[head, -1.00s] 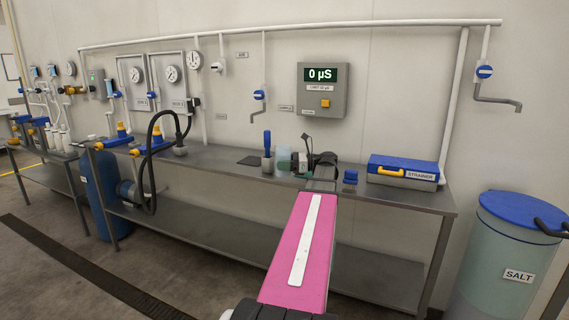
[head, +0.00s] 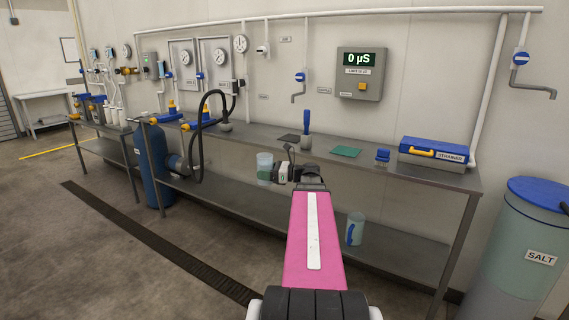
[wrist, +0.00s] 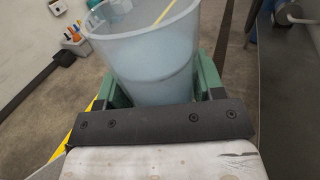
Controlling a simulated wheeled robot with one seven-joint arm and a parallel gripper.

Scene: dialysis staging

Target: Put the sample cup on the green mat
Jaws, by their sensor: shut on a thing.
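The sample cup (head: 264,160) is a translucent pale cup, roughly upright. My gripper (head: 265,174) is shut on it, its green fingers around the cup's sides. In the head view the cup shows against the bench's front edge, left of the green mat. In the wrist view the cup (wrist: 150,55) fills the space between the fingers of my gripper (wrist: 160,88), with floor behind it. The green mat (head: 345,152) lies flat and bare on the bench top.
A blue-handled tool (head: 306,125) stands beside a dark mat (head: 288,138). A small blue-topped item (head: 382,156) and the strainer case (head: 433,152) are right of the green mat on the bench (head: 250,138). A clear jug (head: 355,230) stands on the lower shelf. The salt bin (head: 520,240) is far right.

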